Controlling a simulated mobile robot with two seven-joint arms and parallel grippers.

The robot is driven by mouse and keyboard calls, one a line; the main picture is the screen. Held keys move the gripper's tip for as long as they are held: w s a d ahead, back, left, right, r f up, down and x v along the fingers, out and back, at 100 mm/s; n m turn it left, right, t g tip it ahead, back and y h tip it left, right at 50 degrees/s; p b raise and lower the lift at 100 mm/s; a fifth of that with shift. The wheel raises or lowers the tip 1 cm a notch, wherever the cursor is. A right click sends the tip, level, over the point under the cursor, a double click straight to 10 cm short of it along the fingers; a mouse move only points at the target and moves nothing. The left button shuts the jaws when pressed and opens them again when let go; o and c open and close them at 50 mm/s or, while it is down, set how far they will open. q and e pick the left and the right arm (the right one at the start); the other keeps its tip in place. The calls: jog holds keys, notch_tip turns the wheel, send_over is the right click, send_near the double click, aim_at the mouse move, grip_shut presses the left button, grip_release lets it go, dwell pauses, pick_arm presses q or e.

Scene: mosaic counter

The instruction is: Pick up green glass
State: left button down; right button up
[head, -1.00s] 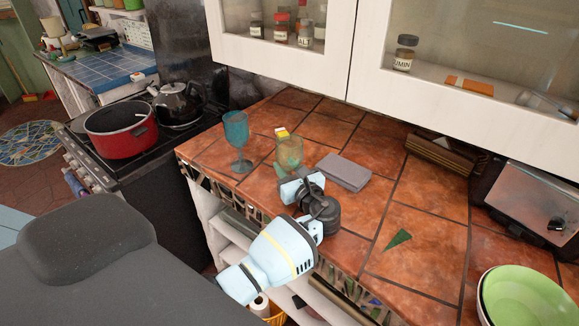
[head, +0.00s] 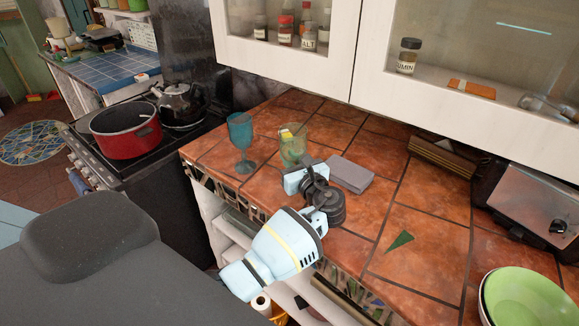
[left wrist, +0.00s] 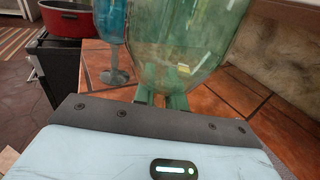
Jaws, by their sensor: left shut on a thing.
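The green glass (head: 292,147) is a clear, green-tinted goblet near the back left of the tiled counter in the head view. It looks upright, and its bowl fills the upper middle of the left wrist view (left wrist: 185,40). My left gripper (head: 299,170) is shut on the green glass low down, below the bowl. The gripper body hides the glass's foot in the head view. In the left wrist view my left gripper (left wrist: 160,98) is at the stem. My right gripper is not in view.
A blue goblet (head: 240,140) stands close left of the green glass. A grey box (head: 350,174) lies just right of my gripper. White cabinets (head: 285,60) hang above the counter. A red pot (head: 126,132) is on the stove. The counter's front middle is mostly bare.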

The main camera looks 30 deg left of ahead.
pick_arm(q)
jog(key=s+d, duration=0.3)
jog(key=s, duration=0.4)
jog(key=s+d+r, duration=0.1)
jog(key=s+d, duration=0.3)
jog(key=s, duration=0.3)
jog(key=shift+d+r+p, duration=0.25)
jog(key=shift+d+p, duration=0.05)
jog(key=shift+p, duration=0.15)
jog(key=s+d+m+t+h, duration=0.5)
jog(key=d+m+t+h, duration=0.2)
jog(key=m+h, duration=0.5)
jog(key=t+h, duration=0.2)
jog(key=h, duration=0.1)
jog(key=shift+s+h, duration=0.3)
